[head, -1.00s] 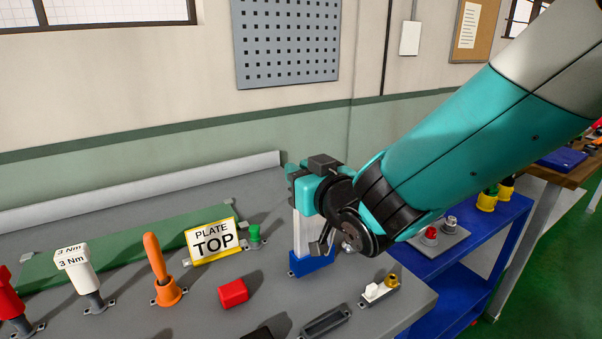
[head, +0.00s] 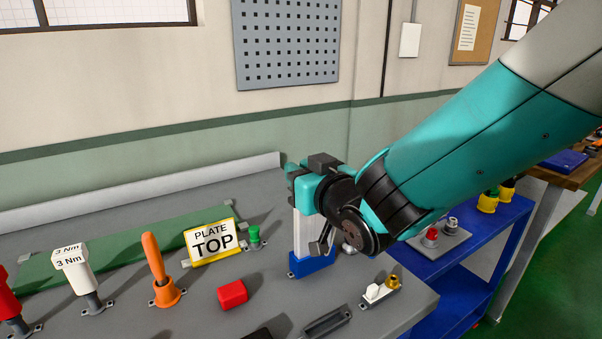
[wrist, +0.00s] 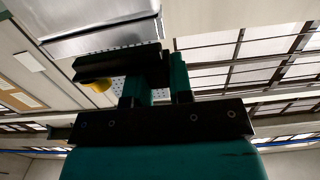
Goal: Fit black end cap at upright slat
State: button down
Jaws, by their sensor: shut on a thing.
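The upright slat (head: 304,232) is pale and stands in a blue holder (head: 312,264) on the grey bench, in the head view. My gripper (head: 298,184) is at the slat's top and hides its upper end. In the wrist view my gripper (wrist: 158,78) has its teal fingers shut on a dark piece, the black end cap (wrist: 110,63). A silvery face, which looks like the slat (wrist: 105,32), lies close beside the cap. I cannot tell whether the cap is seated on the slat or only touching it.
A red block (head: 232,293), an orange-handled tool (head: 154,262), a white 3 Nm tool (head: 74,268) and a PLATE TOP sign (head: 211,241) stand left of the slat. A small fixture (head: 380,291) is at the right front. A blue cart (head: 470,275) stands beyond the bench's right edge.

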jog(key=shift+f+b, duration=1.1)
jog(key=shift+b, duration=0.2)
jog(key=c, duration=0.9)
grip_release()
jog(key=shift+c, duration=0.2)
jog(key=b+v, duration=1.1)
jog(key=v, duration=0.6)
jog(key=shift+d, duration=0.2)
jog(key=shift+s, duration=0.1)
